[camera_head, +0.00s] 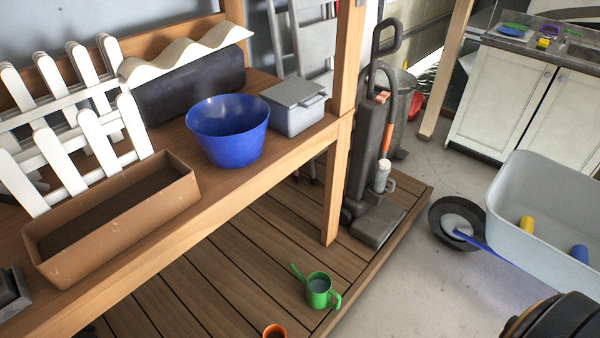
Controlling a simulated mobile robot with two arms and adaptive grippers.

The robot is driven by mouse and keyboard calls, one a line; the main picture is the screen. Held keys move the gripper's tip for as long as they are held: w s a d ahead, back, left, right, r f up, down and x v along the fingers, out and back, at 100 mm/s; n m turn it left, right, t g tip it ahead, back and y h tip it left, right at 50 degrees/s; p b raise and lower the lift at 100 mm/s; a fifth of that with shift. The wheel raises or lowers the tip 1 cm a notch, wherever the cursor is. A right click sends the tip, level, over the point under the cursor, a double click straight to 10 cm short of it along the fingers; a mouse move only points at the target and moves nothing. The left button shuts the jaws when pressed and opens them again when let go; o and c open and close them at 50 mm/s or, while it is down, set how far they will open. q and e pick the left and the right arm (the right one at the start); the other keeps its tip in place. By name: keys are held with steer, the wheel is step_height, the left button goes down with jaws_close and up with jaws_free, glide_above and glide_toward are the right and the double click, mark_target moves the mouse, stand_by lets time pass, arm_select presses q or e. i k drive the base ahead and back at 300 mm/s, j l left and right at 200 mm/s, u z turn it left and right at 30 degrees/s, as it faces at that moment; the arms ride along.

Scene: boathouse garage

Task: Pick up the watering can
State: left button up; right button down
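A small green watering can (318,291) stands upright on the wooden deck floor, low in the middle of the view. Its spout points up and to the left, and its handle is on the right side. It stands near the deck's right edge, in front of the workbench post. Neither of my grippers shows in this view.
A wooden bench (235,181) with a blue bowl (228,135), brown planter (115,215) and grey box (296,108) runs along the left. A vacuum cleaner (372,160) stands behind the can. An orange pot (274,331) is nearby. A wheelbarrow (520,205) stands right.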

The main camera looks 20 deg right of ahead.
mark_target(319, 290)
steer(key=z, duration=1)
